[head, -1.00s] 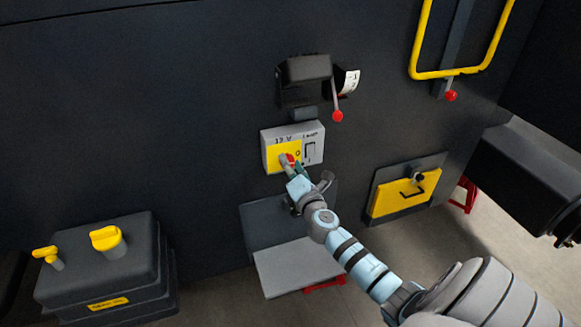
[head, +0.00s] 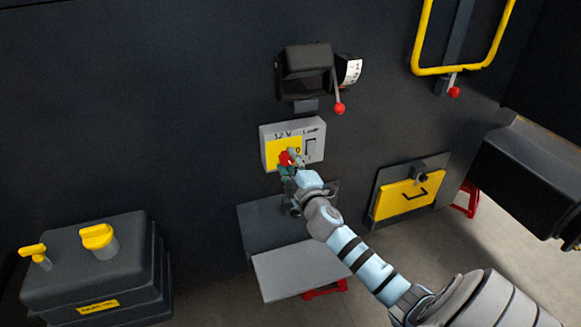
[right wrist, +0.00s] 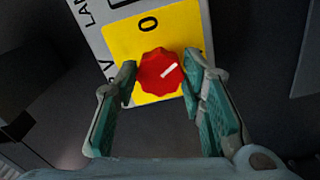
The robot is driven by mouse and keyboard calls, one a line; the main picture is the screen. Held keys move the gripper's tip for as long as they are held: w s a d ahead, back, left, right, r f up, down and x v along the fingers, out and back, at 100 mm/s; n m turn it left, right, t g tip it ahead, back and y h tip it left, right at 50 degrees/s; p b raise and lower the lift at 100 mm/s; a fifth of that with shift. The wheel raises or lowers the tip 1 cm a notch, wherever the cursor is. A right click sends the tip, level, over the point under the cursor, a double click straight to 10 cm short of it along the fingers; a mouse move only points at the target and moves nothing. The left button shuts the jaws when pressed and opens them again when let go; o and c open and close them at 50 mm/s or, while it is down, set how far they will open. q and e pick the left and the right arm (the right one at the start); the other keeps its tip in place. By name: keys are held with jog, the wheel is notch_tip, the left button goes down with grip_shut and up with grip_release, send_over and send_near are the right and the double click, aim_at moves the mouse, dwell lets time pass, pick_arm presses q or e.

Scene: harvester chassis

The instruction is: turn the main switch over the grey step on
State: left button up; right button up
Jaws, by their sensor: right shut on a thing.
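The main switch is a red knob (head: 285,158) on a yellow plate of a grey box (head: 312,137) marked 12 V and LAMP. In the right wrist view the knob (right wrist: 161,72) carries a white mark tilted to the upper right, away from the printed 0. My right gripper (head: 290,163) is shut on the knob, one finger on each side; the fingers (right wrist: 163,85) hide part of the plate. The grey step (head: 298,268) is below the box. My left gripper is not in view.
A black lever housing (head: 305,68) with a red-tipped lever (head: 339,107) is just above the box. A yellow latch panel (head: 405,200) is to the right. A black tank (head: 95,265) with yellow caps stands at the lower left.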

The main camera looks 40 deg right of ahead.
jog(key=m+b, duration=0.2)
jog(key=m, duration=0.3)
jog(key=shift+m, duration=0.4)
dwell(0.3)
jog(key=o, duration=1.1)
jog(key=shift+o, duration=0.2)
jog(key=v, duration=1.2)
